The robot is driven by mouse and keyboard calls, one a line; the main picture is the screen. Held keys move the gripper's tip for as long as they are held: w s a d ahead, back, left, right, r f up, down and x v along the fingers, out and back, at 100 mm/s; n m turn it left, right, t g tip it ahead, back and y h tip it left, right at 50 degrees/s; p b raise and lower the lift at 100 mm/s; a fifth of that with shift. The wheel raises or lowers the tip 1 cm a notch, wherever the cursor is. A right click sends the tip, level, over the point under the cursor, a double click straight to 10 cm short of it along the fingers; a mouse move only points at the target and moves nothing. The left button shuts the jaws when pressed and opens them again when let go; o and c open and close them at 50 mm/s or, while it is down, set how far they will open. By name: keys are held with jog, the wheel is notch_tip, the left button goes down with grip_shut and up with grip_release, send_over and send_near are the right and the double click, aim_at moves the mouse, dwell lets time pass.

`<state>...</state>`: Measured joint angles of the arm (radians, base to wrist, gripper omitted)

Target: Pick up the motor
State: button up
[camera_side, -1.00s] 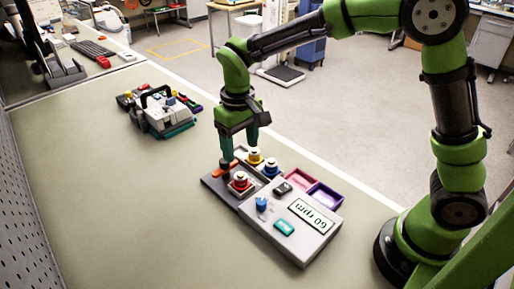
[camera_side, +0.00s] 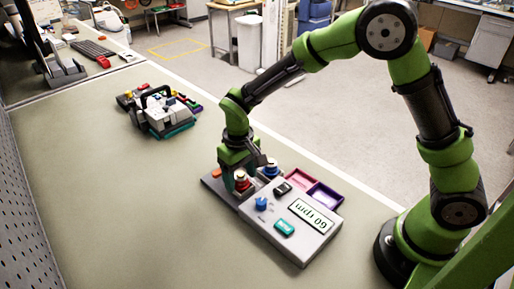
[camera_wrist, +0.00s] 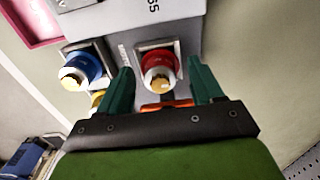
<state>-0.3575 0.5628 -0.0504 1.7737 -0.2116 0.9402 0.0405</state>
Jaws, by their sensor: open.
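My gripper (camera_side: 236,180) is low over this end of the unit, pointing down. In the wrist view my open gripper (camera_wrist: 160,70) has one green finger on each side of the red part, with gaps on both sides. A similar blue part (camera_wrist: 82,66) sits beside it, outside the fingers. A yellow one (camera_wrist: 97,100) is mostly hidden behind a finger.
An orange piece (camera_wrist: 168,105) lies behind the red part. Another device (camera_side: 163,113) stands further back. The table's left side is clear.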

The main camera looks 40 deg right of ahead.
grip_shut()
jog(key=shift+r, duration=0.1)
